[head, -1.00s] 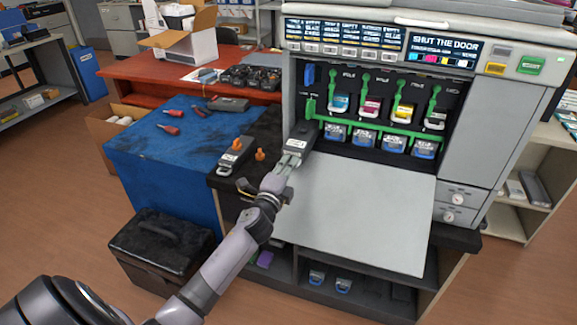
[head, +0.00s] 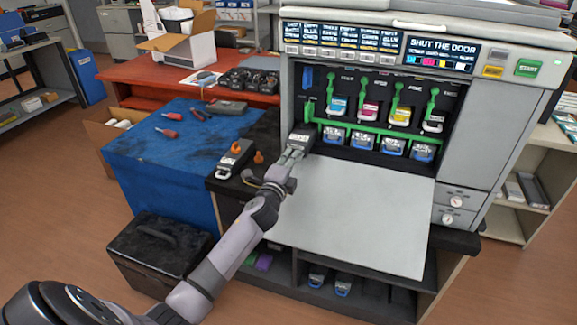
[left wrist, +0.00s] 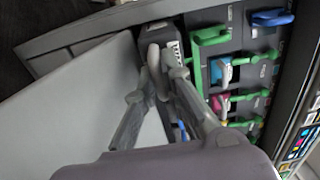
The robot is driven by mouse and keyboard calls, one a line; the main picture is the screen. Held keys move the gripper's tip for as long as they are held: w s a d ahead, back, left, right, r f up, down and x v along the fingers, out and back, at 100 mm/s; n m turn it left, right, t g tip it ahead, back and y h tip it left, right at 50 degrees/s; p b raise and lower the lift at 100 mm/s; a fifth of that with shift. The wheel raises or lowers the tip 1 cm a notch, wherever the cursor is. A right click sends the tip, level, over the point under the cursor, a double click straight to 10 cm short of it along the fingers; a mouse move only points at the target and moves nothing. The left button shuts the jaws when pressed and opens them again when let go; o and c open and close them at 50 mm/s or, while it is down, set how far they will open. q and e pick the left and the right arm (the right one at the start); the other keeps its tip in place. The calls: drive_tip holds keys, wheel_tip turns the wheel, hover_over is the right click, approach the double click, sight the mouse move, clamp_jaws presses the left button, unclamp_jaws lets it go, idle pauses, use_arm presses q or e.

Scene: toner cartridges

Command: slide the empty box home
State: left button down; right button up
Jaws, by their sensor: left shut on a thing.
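The dark grey box with a white label (head: 301,138) is partly inside the lower left opening of the printer (head: 463,130). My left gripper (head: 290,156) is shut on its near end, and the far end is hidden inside. In the left wrist view the gripper (left wrist: 158,78) closes around the box's grey end, and the box (left wrist: 174,52) points into the printer beside a green lever (left wrist: 210,37). The printer's door (head: 365,215) is folded down flat. A similar grey box (head: 234,158) with an orange cap lies on the dark counter. My right gripper is not in view.
A green bar (head: 375,133) crosses the bay above several blue-fronted cartridges (head: 363,141). Colored cartridges with green levers sit above it. A loose orange cap (head: 258,157) stands on the counter close to my arm. A blue-covered table (head: 160,150) is at left.

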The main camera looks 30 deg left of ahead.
use_arm(q)
drive_tip(key=b+x, duration=0.3)
drive_tip(key=x, duration=0.4)
drive_tip(key=shift+w+a+f, duration=0.1)
drive_tip(key=shift+w+f, duration=0.1)
drive_tip(key=shift+w, duration=0.2)
drive_tip(key=shift+w+a+r+b, duration=0.1)
drive_tip(key=shift+w+a+b, duration=0.05)
drive_tip(key=shift+w+b, duration=0.4)
drive_tip(key=c, duration=1.7)
unclamp_jaws()
drive_tip(key=shift+o, duration=0.3)
drive_tip(key=shift+s, duration=0.1)
